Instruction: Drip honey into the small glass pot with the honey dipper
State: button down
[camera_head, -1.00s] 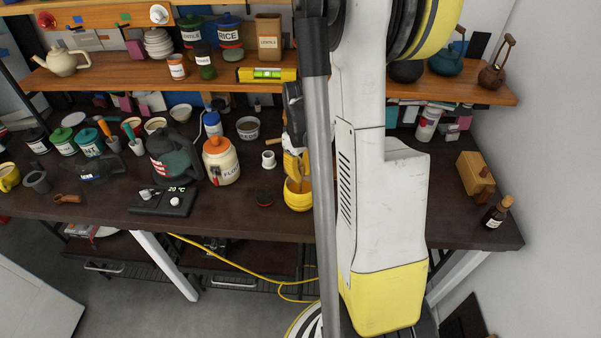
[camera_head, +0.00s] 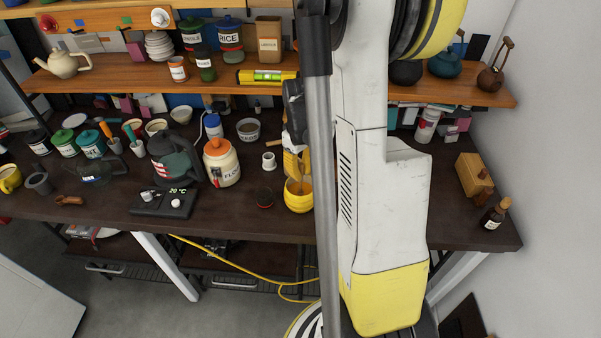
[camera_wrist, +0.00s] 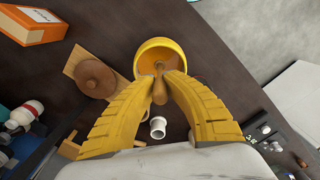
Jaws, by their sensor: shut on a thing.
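A yellow bowl-like pot (camera_head: 298,202) stands near the table's front edge, left of my arm. The wrist view shows its round opening (camera_wrist: 143,57). My gripper (camera_wrist: 167,80) is shut on a wooden stick, which looks like the honey dipper (camera_wrist: 160,92). The dipper's far end reaches over or into the yellow pot; whether it touches the pot is unclear. In the head view the dipper (camera_head: 299,187) slants over the pot opening and my fingers are partly hidden by my arm. I cannot clearly identify a small glass pot.
The flour jar (camera_head: 221,162) and black kettle (camera_head: 174,156) are farther left. A brown bottle (camera_head: 495,215) stands at the right end.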

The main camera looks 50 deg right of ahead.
notch_tip(320, 180, up, 8)
jog(key=p, duration=0.5)
jog(key=w+a+b, duration=0.1)
jog(key=w+a, duration=0.6)
jog(key=a, duration=0.1)
jog(key=shift+w, duration=0.35)
jog(key=shift+f, duration=0.15)
dwell(0.3)
jog(key=shift+f+b, duration=1.4)
jog(key=shift+f, duration=0.05)
dwell(4.1)
